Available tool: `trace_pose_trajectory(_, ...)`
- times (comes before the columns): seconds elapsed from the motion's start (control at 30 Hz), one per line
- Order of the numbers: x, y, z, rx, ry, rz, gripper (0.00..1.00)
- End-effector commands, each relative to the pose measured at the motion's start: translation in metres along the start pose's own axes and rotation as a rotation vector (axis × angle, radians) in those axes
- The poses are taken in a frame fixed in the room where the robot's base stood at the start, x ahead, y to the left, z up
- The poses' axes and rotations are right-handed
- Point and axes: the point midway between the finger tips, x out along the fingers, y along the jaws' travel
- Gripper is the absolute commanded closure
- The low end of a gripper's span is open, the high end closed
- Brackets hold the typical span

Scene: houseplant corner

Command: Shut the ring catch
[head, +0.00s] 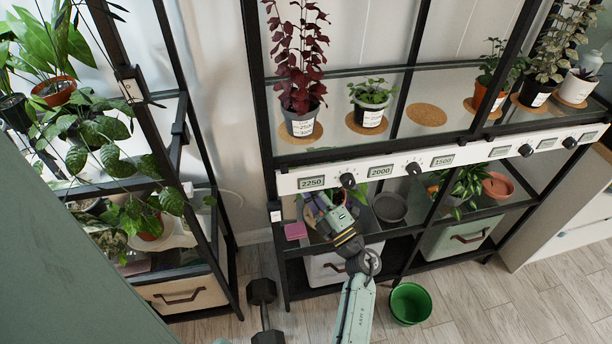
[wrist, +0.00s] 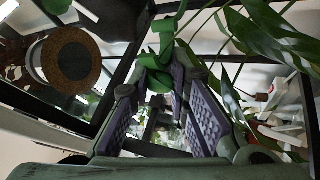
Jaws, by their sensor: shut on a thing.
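A bright green plastic piece (wrist: 160,65), which looks like the ring catch, sits between my fingertips in the wrist view. A green band (wrist: 170,28) rises from it towards the top of the picture. My gripper (wrist: 163,84) is shut on the green piece, one ridged purple-grey finger on each side. The fingers hide part of it, and I cannot tell whether the catch is closed. In the head view my gripper (head: 318,203) reaches into the shelf bay under the display strip. The catch cannot be made out there.
Long leaves (wrist: 275,40) hang close on the right in the wrist view. A glass shelf with a cork mat (wrist: 70,60) is above. The display strip (head: 390,167) with knobs runs above my gripper. A grey bowl (head: 390,207) stands to the right, a pink block (head: 295,231) to the left.

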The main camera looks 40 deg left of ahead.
Motion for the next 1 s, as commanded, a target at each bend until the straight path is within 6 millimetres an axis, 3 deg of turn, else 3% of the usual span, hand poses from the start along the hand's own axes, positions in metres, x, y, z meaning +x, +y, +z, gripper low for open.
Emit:
trace_pose_trajectory(0.5, -0.013, 0.005, 0.015, 0.151, 0.350, -0.062, 1.00)
trace_pose_trajectory(1.0, -0.013, 0.009, 0.017, 0.196, 0.447, -0.081, 1.00)
